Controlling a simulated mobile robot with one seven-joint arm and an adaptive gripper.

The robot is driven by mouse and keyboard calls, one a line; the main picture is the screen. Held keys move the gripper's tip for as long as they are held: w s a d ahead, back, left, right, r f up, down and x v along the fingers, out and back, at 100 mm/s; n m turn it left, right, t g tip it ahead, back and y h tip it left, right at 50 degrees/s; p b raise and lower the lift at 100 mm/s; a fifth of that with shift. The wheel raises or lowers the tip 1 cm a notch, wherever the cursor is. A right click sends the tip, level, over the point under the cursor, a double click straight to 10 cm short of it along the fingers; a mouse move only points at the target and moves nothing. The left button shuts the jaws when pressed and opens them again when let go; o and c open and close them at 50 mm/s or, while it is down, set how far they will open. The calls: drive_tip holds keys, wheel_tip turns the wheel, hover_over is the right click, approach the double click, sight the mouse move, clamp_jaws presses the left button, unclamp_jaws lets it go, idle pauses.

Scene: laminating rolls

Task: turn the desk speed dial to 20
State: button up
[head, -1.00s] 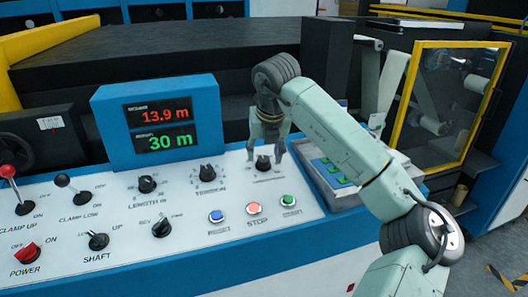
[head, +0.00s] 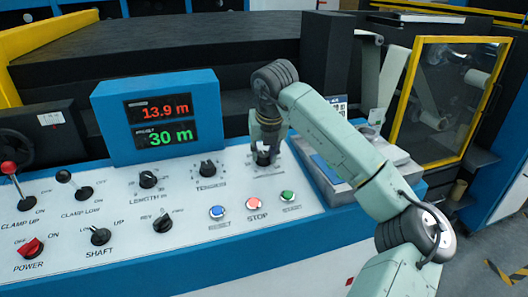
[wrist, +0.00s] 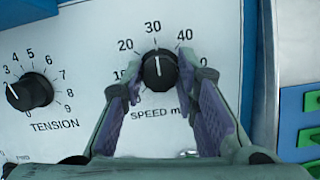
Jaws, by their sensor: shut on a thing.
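The black speed dial (wrist: 158,71) sits on the white control panel in the wrist view, with numbers from 10 on the left through 20, 30 and 40 around it. Its white pointer line points up, close to the 30. My gripper (wrist: 160,88) has its two purple-padded fingers on the left and right of the dial and is shut on it. In the head view my gripper (head: 266,146) reaches down from above onto the dial (head: 263,159), which it partly covers.
The tension dial (wrist: 29,92) is to the left. Reset (head: 217,212), stop (head: 253,204) and start (head: 288,196) buttons lie in front. A blue display box (head: 158,122) reading 13.9 m and 30 m stands behind left. A tray with green-marked items (wrist: 308,103) is at right.

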clamp_jaws()
drive_tip(key=shift+f+n+b, duration=0.1)
drive_tip(key=shift+n+b, duration=0.2)
drive_tip(key=shift+b, duration=0.1)
drive_tip(key=shift+d+n+b, duration=0.1)
drive_tip(key=shift+n+b, duration=0.4)
drive_tip(key=shift+n, duration=0.1)
drive_tip(key=n+y+b, duration=0.1)
drive_tip(key=n, duration=0.2)
drive_tip(key=shift+w+n+g+y, duration=0.1)
drive_tip(key=shift+n+g+y, duration=0.25)
drive_tip(key=shift+n, duration=1.65)
drive_tip(key=o, duration=0.8)
unclamp_jaws()
